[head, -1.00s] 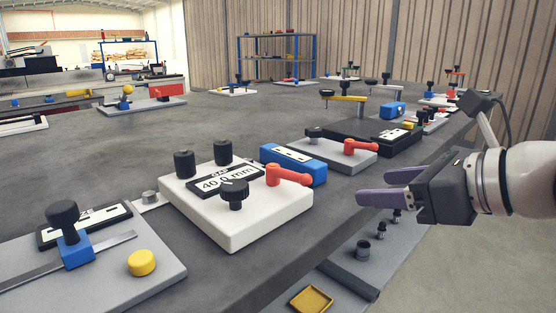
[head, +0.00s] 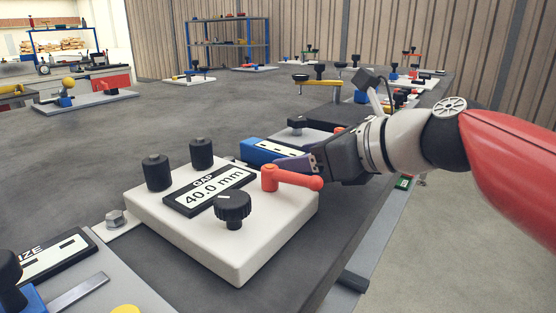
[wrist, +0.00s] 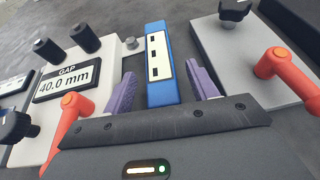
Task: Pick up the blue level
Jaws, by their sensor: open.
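The blue level (head: 262,150) is a blue bar with a white slotted panel on its face. It stands on the dark bench between the white gap block and a grey plate. In the wrist view the level (wrist: 163,97) lies in the middle, with one purple finger on each side of it. My gripper (head: 297,164) is open, and its fingers straddle the level near its near end. Clear gaps show between the fingers and the level. In the head view, the gripper and a red handle hide part of the level.
The white gap block (head: 225,255) reading 40.0 mm, with black knobs and a red lever (head: 292,179), stands close to the left of the gripper. A grey plate (wrist: 238,75) with another red lever (wrist: 287,72) is close on the right. The bench edge drops off at the right.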

